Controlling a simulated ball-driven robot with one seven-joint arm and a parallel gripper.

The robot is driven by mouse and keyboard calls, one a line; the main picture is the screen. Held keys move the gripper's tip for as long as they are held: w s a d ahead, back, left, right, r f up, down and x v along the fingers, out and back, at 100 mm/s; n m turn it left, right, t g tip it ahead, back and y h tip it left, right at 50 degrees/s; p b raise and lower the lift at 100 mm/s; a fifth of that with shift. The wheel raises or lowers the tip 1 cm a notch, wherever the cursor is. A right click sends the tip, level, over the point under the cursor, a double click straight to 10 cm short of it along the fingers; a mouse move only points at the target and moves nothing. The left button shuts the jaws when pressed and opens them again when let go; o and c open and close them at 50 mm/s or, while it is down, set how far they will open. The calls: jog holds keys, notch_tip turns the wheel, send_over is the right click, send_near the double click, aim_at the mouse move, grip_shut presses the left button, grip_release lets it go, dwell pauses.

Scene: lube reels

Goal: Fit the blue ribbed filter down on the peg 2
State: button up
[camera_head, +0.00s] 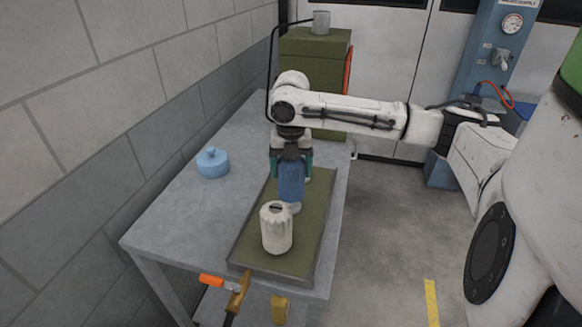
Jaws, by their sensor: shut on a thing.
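My gripper (291,166) points down over the green board with its teal fingers shut on the blue ribbed filter (291,186). The filter is upright, and its top is hidden between the fingers. Its lower end is just above or against a small pale piece (296,207) on the board, partly hidden behind the white canister; I cannot tell whether they touch. No number shows, so I cannot tell which peg is peg 2. A bit of another pale thing shows behind the right finger.
A white ribbed canister (277,232) stands on the near part of the green board (262,256), close in front of the blue filter. A light blue lidded pot (212,162) stands on the grey table (185,215) at left. A green cabinet (312,55) is behind. An orange-handled valve (213,281) is in front.

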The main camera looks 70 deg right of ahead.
jog(key=shift+f+b, duration=1.25)
jog(key=shift+f, duration=0.95)
jog(key=o, duration=1.4)
jog(key=shift+o, duration=0.2)
notch_tip(320, 180, up, 11)
jog(key=shift+f+b, duration=0.1)
jog(key=shift+b, duration=0.6)
